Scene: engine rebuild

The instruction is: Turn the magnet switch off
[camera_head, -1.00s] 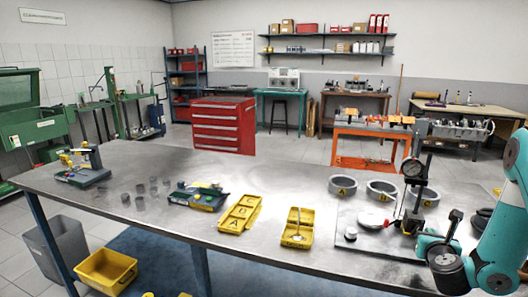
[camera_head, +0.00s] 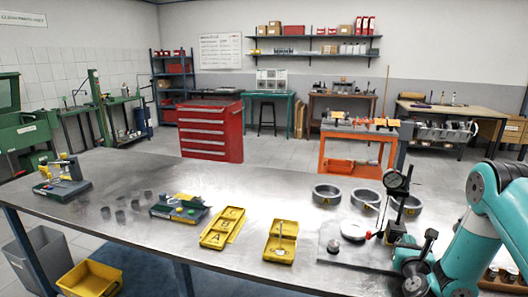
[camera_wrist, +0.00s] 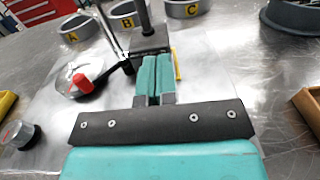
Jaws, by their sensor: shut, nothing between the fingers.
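A dark block-shaped base (camera_wrist: 150,42) with an upright post stands on a grey plate in the wrist view. In the head view the base (camera_head: 395,232) carries a round black dial gauge (camera_head: 397,180) on its post. A red-ended part (camera_wrist: 88,82) lies over a pale disc (camera_wrist: 78,76) left of the base; I cannot tell whether it is the magnet switch. My gripper (camera_wrist: 158,62) has its two teal fingers together and empty, with their tips at the near side of the base. They cover part of that side, and I cannot tell whether they touch it.
Rings labelled A (camera_wrist: 75,27), B (camera_wrist: 125,13) and C (camera_wrist: 183,8) stand behind the base. A dark round knob (camera_wrist: 17,133) stands at left on the plate. Yellow trays (camera_head: 280,241) lie farther left. A brown box edge (camera_wrist: 307,112) is at right; bare metal table lies between.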

